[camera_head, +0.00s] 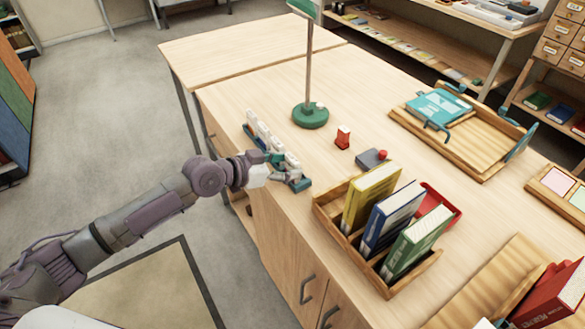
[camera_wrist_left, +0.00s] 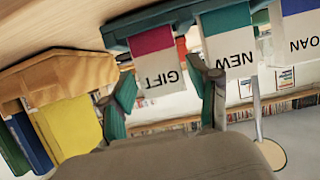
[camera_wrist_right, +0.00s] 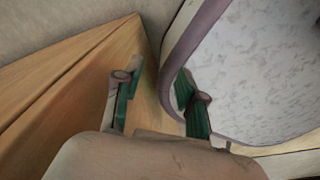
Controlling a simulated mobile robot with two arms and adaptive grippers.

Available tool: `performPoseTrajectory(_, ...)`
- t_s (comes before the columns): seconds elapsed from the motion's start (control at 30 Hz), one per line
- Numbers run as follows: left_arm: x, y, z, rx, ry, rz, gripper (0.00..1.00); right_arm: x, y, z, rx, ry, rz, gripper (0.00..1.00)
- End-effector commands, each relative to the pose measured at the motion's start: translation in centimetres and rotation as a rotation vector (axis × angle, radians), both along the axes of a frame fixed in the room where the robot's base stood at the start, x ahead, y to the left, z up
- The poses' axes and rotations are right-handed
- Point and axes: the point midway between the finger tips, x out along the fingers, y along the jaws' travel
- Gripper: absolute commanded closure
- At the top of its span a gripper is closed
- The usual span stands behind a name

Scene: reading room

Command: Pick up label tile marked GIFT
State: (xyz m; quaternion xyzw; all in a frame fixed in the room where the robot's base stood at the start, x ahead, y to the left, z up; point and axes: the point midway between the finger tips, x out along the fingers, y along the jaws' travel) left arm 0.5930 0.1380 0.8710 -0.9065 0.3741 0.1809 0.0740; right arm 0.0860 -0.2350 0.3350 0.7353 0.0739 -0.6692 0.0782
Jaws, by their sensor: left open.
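The GIFT label tile (camera_wrist_left: 156,68) is white with a magenta band and hangs upside down in the left wrist view, in a dark green rack (camera_wrist_left: 180,14). The NEW tile (camera_wrist_left: 230,48) with a green band and a blue-banded tile (camera_wrist_left: 301,38), partly cut off, sit beside it. My left gripper (camera_wrist_left: 164,78) is open, with one finger on each side of the GIFT tile; whether they touch it is unclear. In the head view my left gripper (camera_head: 286,170) is at the near end of the tile row (camera_head: 262,134). My right gripper (camera_wrist_right: 157,88) is open and empty.
A wooden book box (camera_head: 325,207) stands close to the right of my left gripper. A green-based lamp (camera_head: 310,116), a red stamp-like object (camera_head: 343,137) and a grey pad (camera_head: 371,160) are behind. A wooden tray (camera_head: 486,143) is farther right. A wooden panel (camera_wrist_right: 75,85) is near my right gripper.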

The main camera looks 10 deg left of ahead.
Motion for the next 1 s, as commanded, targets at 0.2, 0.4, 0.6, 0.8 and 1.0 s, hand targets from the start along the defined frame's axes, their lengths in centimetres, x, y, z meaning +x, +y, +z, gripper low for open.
performPoseTrajectory(0.2,1.44,-1.36,-0.71,0.0,-0.001,0.001,0.4,-0.01,-0.21,0.32,-0.002,0.001,0.001,0.6)
performPoseTrajectory(0.4,1.46,-1.37,-0.77,0.0,-0.002,0.001,0.4,-0.04,-0.24,0.29,-0.003,0.0,0.001,0.6)
performPoseTrajectory(0.6,1.44,-1.35,-0.78,0.0,-0.002,0.001,0.7,-0.06,-0.23,0.28,-0.003,0.0,0.0,0.6)
performPoseTrajectory(0.8,1.44,-1.35,-0.74,0.0,-0.002,0.001,0.89,-0.09,-0.23,0.28,-0.003,0.001,0.0,0.6)
performPoseTrajectory(1.0,1.45,-1.34,-0.57,0.0,-0.002,0.001,0.89,-0.11,-0.2,0.28,-0.002,0.002,0.0,0.6)
